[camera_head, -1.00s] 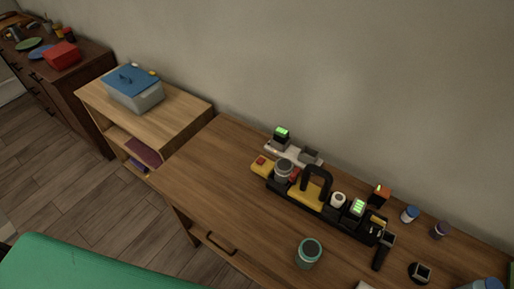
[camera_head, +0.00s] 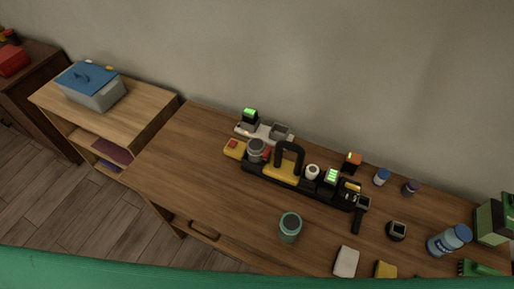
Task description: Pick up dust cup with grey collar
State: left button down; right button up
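A dust cup with a grey collar (camera_head: 256,150) stands at the left end of a black caddy (camera_head: 318,194) on the wooden desk (camera_head: 180,165). A second, similar cup with a teal collar (camera_head: 290,227) stands alone on the desk in front of the caddy. Neither of my grippers is in view.
Chargers (camera_head: 250,120) sit behind the caddy, and a yellow block (camera_head: 234,148) is at its left. A blue bottle (camera_head: 448,240) and a white block (camera_head: 346,262) are at the right. The desk's left part is clear.

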aim_at(255, 146)
jog(key=j+z, duration=0.4)
jog(key=k+j+z, duration=0.2)
jog(key=z, duration=0.2)
jog(key=k+j+z, duration=0.15)
jog(key=j+z, duration=0.25)
